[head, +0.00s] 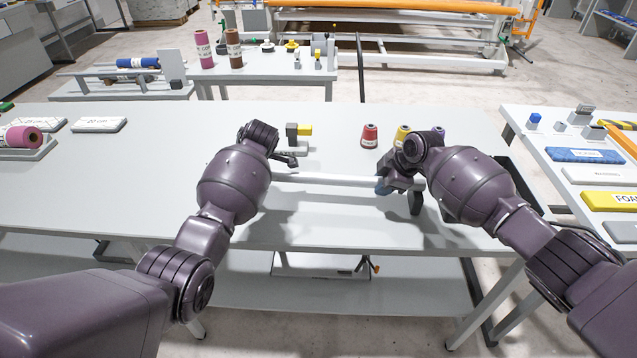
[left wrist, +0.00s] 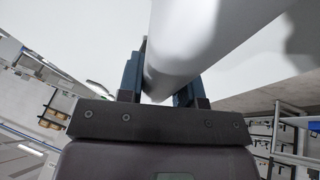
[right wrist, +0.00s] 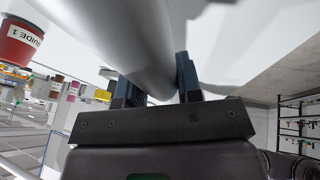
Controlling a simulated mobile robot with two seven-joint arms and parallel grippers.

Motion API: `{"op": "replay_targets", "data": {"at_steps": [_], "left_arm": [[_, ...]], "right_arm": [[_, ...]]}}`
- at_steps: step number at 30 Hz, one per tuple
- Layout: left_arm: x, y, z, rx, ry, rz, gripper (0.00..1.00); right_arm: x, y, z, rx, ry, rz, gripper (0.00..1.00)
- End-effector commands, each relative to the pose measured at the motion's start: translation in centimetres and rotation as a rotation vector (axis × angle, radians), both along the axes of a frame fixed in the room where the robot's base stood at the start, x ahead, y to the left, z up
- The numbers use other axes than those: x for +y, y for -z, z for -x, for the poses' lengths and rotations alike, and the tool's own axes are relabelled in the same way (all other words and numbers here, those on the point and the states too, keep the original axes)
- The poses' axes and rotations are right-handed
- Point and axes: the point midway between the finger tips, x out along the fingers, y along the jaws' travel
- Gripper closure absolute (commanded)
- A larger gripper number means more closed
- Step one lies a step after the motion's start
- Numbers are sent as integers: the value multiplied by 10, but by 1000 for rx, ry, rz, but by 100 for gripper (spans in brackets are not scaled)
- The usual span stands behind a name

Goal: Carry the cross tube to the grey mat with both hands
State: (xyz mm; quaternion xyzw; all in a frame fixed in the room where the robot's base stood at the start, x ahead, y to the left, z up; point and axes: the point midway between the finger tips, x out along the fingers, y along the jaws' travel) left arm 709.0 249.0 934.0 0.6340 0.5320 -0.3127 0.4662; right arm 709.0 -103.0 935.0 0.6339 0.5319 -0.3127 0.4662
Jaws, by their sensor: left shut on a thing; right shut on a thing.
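The cross tube (head: 330,179) is a long, pale grey tube lying left to right over the white table, with a shadow below it. My left gripper (head: 285,162) is shut on its left part, mostly hidden behind my arm. In the left wrist view the tube (left wrist: 205,40) passes between the left gripper's fingers (left wrist: 160,90). My right gripper (head: 394,186) is shut on its right part. In the right wrist view the tube (right wrist: 125,40) lies between the right gripper's fingers (right wrist: 155,90). I cannot pick out the grey mat with certainty.
Pale blocks (head: 99,125) and a pink roll (head: 22,137) lie left. A side table (head: 553,190) with foam pieces stands right.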

Motion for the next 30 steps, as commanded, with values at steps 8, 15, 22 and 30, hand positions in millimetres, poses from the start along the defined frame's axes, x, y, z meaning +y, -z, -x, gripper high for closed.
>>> {"op": "replay_targets", "data": {"at_steps": [8,15,22,30], "left_arm": [[0,-3,-1,-3,0,0,100],[0,-16,-1,-5,0,0,100],[0,-33,-1,-7,1,0,100],[0,-48,-1,-4,1,0,100]], "right_arm": [[0,-4,-1,-2,0,-1,100],[0,-16,-1,-5,0,-1,100],[0,-33,-1,-6,0,-1,100],[0,-48,-1,-3,0,-1,100]]}}
